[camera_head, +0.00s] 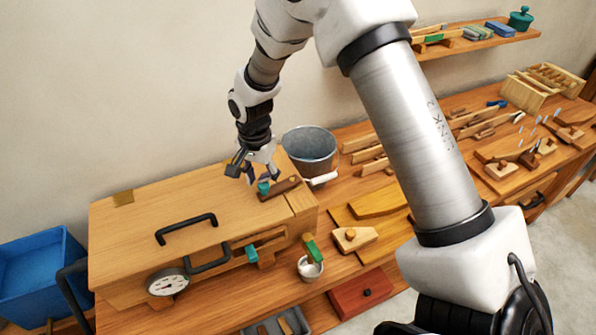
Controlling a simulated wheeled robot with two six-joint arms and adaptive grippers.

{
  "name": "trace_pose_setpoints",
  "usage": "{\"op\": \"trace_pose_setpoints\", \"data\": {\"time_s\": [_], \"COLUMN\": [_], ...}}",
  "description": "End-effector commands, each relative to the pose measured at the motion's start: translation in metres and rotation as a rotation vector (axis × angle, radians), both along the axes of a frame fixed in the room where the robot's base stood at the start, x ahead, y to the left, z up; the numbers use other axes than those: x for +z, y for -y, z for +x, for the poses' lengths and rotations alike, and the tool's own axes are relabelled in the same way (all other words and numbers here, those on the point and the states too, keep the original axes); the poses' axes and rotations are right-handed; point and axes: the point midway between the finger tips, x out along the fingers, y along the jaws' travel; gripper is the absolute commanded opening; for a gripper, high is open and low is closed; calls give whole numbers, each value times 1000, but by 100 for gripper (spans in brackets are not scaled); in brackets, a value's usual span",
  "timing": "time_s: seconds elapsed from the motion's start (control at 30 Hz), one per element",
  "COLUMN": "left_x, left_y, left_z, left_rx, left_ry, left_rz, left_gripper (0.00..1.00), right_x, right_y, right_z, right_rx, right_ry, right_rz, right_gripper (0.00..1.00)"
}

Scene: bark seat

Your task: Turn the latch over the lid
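The wooden box (150,258) has a broad wooden lid (185,200) with a black handle (187,228) on top. A dark brown wooden latch (283,187) lies at the lid's right end. A teal knob (263,187) stands at the latch's left end. My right gripper (254,174) is just above the knob, fingers pointing down and apart. I cannot tell whether a finger touches the knob. My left gripper is not in view.
A metal bucket (309,150) stands close behind the latch. A white cup (309,268) with a green-topped brush, a dial (167,282) and a second black handle (208,262) are at the box's front. A blue bin (38,268) is at left.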

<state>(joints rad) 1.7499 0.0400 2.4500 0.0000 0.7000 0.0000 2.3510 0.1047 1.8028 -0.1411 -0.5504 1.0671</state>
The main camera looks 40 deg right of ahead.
Motion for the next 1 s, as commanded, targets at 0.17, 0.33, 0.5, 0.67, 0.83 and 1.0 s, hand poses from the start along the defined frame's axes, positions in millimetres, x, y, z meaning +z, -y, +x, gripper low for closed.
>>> {"op": "trace_pose_setpoints", "data": {"time_s": [0.17,0.33,0.5,0.67,0.83,1.0], "left_x": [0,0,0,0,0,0], "left_y": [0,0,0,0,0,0], "left_z": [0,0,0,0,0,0], "left_rx": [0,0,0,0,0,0], "left_ry": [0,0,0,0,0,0], "left_rz": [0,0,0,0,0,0], "left_gripper": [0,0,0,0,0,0], "right_x": [19,39,60,78,89,89], "right_y": [0,0,0,0,0,0], "right_z": [1,1,1,0,0,0], "right_rx": [0,0,0,0,0,0], "right_ry": [3,4,3,3,1,0], "right_rz": [1,0,-1,-1,1,0], "right_gripper": [40,40,40,40,40,40]}}
